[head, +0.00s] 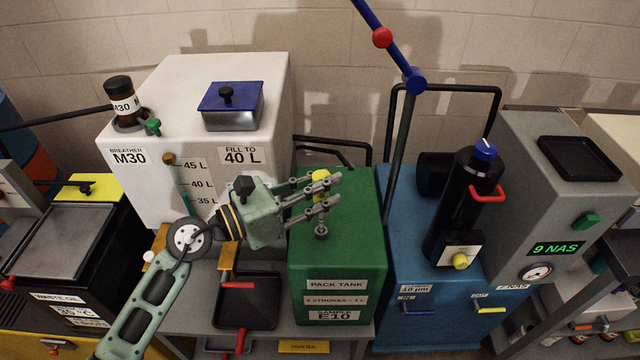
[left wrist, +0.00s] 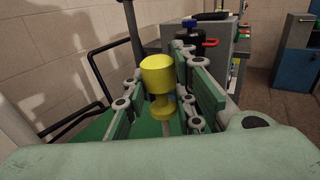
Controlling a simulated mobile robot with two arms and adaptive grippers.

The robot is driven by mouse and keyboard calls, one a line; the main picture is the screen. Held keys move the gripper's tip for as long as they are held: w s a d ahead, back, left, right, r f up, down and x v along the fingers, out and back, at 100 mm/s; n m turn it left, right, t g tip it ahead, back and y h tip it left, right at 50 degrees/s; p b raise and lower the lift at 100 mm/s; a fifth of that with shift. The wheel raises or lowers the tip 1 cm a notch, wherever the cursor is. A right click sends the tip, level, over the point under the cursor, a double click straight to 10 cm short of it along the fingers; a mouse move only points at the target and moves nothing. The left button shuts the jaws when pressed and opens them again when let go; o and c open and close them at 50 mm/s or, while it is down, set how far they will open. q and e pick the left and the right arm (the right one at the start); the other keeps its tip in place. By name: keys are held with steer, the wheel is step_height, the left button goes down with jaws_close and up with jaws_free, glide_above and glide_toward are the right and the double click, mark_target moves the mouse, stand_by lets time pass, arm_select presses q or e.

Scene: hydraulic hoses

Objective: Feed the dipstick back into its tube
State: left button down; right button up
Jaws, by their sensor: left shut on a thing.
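My left gripper (head: 328,192) is above the green pack tank (head: 338,262), its fingers around the yellow-handled dipstick (head: 320,180). In the left wrist view the dipstick's yellow knob and collar (left wrist: 157,76) stand roughly upright between the finger pads (left wrist: 165,98), which are shut on it. A short piece of thin rod shows below the collar, over the green top. The tube's mouth and the rod's lower end are hidden by the fingers and handle, so I cannot tell whether the rod is in the tube. My right gripper is not in view.
A white M30 tank (head: 200,120) stands left of the green tank. A blue unit (head: 425,280) with a black filter (head: 465,205) stands to the right. A black tube frame (head: 335,145) rises behind. A dark tray (head: 248,300) lies at front left.

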arm_select(q)
steer(key=shift+f+b, duration=4.35)
steer(key=shift+f, duration=0.5)
steer(key=c, duration=1.4)
jaws_free()
glide_toward(320, 220)
steer(key=a, duration=0.2)
steer(key=shift+s+d, duration=0.15)
steer(key=shift+s, duration=0.3)
